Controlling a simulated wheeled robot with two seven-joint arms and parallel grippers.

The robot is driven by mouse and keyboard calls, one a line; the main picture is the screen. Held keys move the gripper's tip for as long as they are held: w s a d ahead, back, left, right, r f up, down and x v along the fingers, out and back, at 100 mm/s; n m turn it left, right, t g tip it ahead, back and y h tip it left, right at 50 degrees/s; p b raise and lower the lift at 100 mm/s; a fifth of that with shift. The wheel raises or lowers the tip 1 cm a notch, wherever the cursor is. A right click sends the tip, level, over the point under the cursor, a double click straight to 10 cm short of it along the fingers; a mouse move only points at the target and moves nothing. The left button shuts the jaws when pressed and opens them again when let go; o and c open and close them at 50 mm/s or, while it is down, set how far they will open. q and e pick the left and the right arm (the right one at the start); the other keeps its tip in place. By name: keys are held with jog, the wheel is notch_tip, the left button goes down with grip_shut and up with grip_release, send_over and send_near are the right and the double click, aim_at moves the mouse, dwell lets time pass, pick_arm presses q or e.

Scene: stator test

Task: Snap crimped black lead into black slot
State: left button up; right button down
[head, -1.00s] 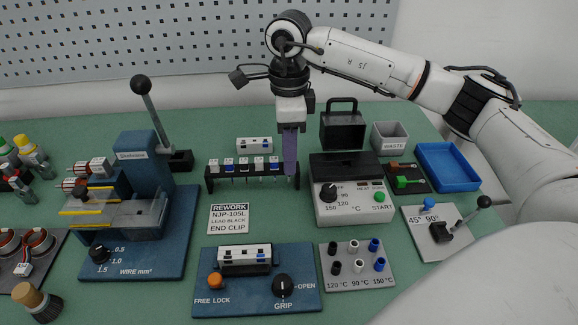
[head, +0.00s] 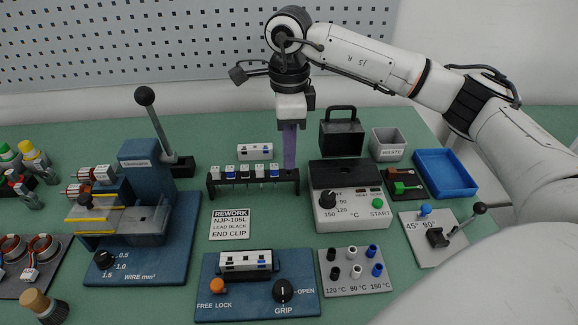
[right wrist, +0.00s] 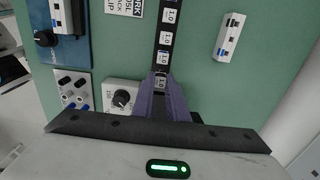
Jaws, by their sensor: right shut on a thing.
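My right gripper (head: 289,166), with purple fingers, points down at the right end of a black rack (head: 240,186) holding several small white labelled pieces. It is shut on a white piece marked 1.0 (right wrist: 160,82), which shows between the fingers in the right wrist view. The fingers hide that piece in the head view. A white multi-slot connector block (head: 246,260) sits in the blue grip fixture (head: 255,307) at the front. I cannot make out a black lead or which slot is black. My left gripper is not in view.
A rework card (head: 230,224) reads LEAD BLACK, END CLIP. A spare connector block (head: 255,152) lies behind the rack. The heater box (head: 352,212) stands right of the gripper, the blue lever press (head: 150,205) left. Green mat is clear around the card.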

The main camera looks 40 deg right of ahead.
jog(key=shift+r+p, duration=1)
jog(key=shift+r, duration=0.7)
